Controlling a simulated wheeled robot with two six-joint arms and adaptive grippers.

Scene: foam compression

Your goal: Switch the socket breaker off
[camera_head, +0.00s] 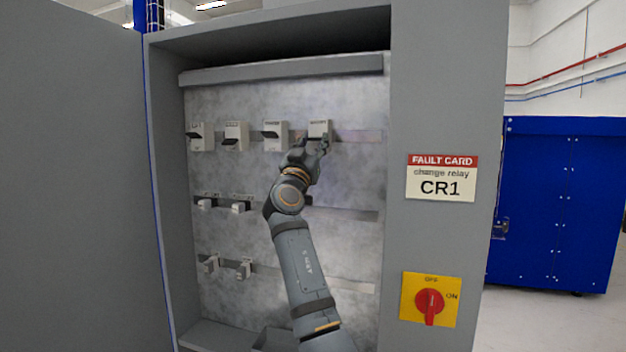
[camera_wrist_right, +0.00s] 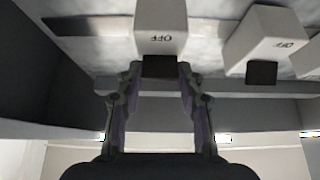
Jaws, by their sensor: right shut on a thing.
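Four white breakers with black levers sit in the top row of the open cabinet; their labels are too small to read, so I cannot tell which is the socket breaker. My right gripper (camera_head: 312,148) is at the rightmost breaker (camera_head: 319,129), hiding its lower part. In the right wrist view, this breaker (camera_wrist_right: 161,22) shows an upside-down OFF mark, and its black lever (camera_wrist_right: 160,66) is between the fingertips of my right gripper (camera_wrist_right: 160,75), which is shut on it. The neighbouring breaker (camera_wrist_right: 264,36) has its lever free. My left gripper is out of view.
Smaller white devices (camera_head: 238,207) sit on lower rails. The cabinet side wall (camera_head: 168,180) and an open grey door (camera_head: 80,180) bound the left. A red rotary switch (camera_head: 430,301) and a CR1 fault card (camera_head: 441,178) are on the right panel.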

